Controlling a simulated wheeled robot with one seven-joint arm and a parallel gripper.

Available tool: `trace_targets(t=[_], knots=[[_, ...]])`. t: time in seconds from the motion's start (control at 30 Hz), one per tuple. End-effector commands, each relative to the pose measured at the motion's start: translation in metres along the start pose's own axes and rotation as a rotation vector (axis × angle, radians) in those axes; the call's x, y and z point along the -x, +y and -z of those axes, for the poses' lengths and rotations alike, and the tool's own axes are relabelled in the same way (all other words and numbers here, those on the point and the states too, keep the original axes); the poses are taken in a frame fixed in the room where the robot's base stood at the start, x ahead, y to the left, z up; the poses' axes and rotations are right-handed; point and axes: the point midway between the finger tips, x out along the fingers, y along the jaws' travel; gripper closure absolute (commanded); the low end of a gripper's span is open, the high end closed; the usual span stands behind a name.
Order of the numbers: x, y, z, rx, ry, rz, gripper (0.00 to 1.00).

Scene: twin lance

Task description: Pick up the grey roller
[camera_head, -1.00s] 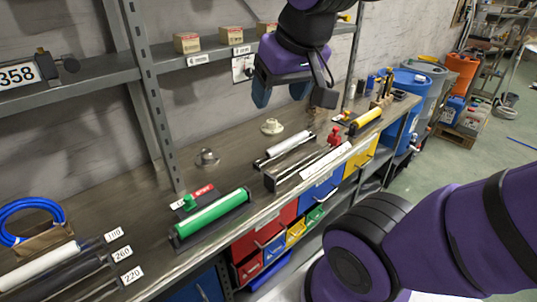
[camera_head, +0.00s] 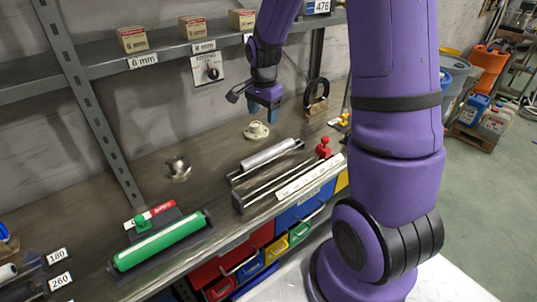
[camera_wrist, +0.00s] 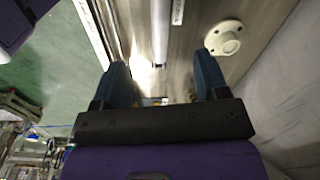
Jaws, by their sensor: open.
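The grey roller (camera_head: 268,155) lies in a dark holder on the bench, in the middle of the head view. In the wrist view a pale grey roller (camera_wrist: 160,32) runs lengthwise at the top, beyond the gap between the fingers. My gripper (camera_head: 264,114) is open and empty, and points down above the bench, near the pale flange in the head view. In the wrist view my gripper (camera_wrist: 163,70) shows two blue fingers wide apart, with nothing between them. It is apart from the roller.
A pale round flange (camera_head: 256,130) stands behind the roller; it also shows in the wrist view (camera_wrist: 224,38). A long dark holder with a white label (camera_head: 310,178) lies in front. A green roller (camera_head: 162,240) lies at left. The shelf (camera_head: 185,50) runs along the wall.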

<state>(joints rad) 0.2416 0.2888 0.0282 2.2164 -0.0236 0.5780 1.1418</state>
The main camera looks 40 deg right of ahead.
Motion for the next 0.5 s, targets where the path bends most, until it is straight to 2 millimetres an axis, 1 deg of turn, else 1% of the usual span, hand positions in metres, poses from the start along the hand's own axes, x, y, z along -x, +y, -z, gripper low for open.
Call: trace_targets(t=[0.03, 0.13, 0.2, 0.3, 0.37, 0.5], knots=[[-0.016, -0.002, 0.006, -0.044, -0.009, -0.017, 0.32], [-0.039, -0.005, 0.013, -0.120, -0.017, -0.036, 0.32], [-0.050, -0.007, 0.017, -0.157, -0.021, -0.045, 0.32], [-0.060, -0.008, 0.020, -0.189, -0.024, -0.052, 0.32], [-0.066, -0.007, 0.021, -0.198, -0.025, -0.055, 0.32], [-0.086, -0.006, 0.021, -0.203, -0.026, -0.058, 0.32]])
